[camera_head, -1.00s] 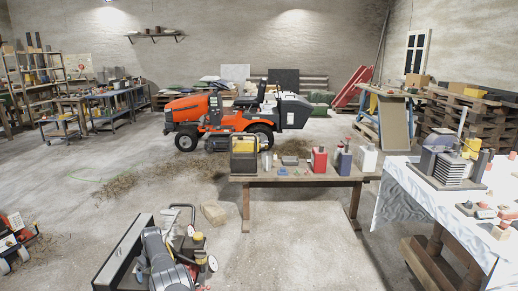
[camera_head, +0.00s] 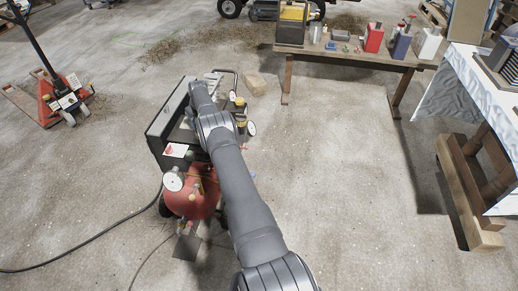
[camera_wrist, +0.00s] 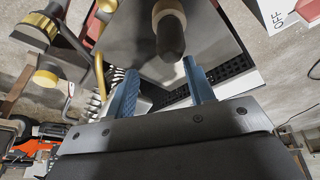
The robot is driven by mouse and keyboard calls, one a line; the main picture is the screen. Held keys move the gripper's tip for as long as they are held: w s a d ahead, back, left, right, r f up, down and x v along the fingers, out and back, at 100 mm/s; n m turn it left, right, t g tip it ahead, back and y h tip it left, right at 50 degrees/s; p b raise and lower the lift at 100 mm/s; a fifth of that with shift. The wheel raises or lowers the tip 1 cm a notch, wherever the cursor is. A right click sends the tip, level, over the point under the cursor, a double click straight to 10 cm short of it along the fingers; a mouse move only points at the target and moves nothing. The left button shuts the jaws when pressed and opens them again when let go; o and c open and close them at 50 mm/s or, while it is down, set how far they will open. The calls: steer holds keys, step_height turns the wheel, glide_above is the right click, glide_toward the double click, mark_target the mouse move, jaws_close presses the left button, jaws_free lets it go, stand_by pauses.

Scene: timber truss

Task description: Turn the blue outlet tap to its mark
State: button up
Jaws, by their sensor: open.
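The compressor (camera_head: 192,197) stands on the floor left of centre in the head view, with a red tank, a dark box-like upper part and round gauges. My arm reaches over it and hides part of its top. In the wrist view my gripper (camera_wrist: 159,68) is open, its two blue fingers apart with nothing seen between the tips. A dark rounded knob with a tan collar (camera_wrist: 170,28) lies beyond the fingers. I cannot pick out the blue outlet tap for certain in either view, nor its mark.
Yellow-topped fittings (camera_wrist: 46,74) and a brass pipe are left of the fingers in the wrist view. An OFF label (camera_wrist: 287,15) shows at top right. A workbench (camera_head: 355,60) with cans stands behind. A black hose (camera_head: 95,240) crosses the floor.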

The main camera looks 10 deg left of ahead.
steer(key=w+d+f+m+t, duration=0.35)
steer(key=w+d+f, duration=0.25)
steer(key=d, duration=0.5)
steer(key=w+d+f+m+t, duration=0.2)
steer(key=w+d+f+t, duration=0.3)
steer(key=d, duration=0.5)
steer(key=s+d+f+t+y, duration=0.15)
steer(key=s+d+f, duration=0.25)
steer(key=d+f, duration=0.4)
steer(key=s+d+f+m+y, duration=0.2)
steer(key=s+d, duration=0.1)
steer(key=s, duration=0.7)
steer(key=s+d+f+m+t+y, duration=0.1)
steer(key=s+d+m+y, duration=0.2)
steer(key=s, duration=0.7)
steer(key=s+d+f+m+y, duration=0.2)
steer(key=s+d, duration=0.2)
steer(key=s, duration=0.6)
steer(key=x, duration=1.7)
steer(key=shift+a+r, duration=0.15)
steer(key=shift+r, duration=0.1)
steer(key=shift+c, duration=0.4)
